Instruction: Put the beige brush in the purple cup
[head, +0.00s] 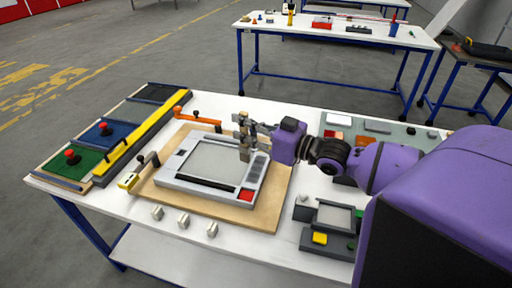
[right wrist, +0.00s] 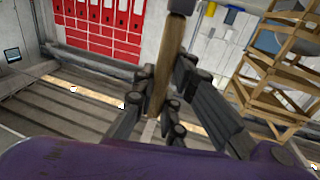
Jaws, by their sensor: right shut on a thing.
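My right gripper (head: 247,134) is above the upper right part of the pale framed panel on the near table. In the right wrist view, the fingers of my right gripper (right wrist: 160,92) are shut on a long beige-brown handle, which looks like the beige brush (right wrist: 171,50). The brush has a dark grey end at the top of that view. In the head view the brush is small and partly covered by the fingers. I cannot make out a purple cup in either view. My left gripper is not in view.
The framed panel (head: 215,160) lies on a wooden board (head: 270,212). Green (head: 75,165) and blue (head: 104,134) plates with red knobs are at left, beside a yellow bar (head: 128,144). Several small white blocks line the front.

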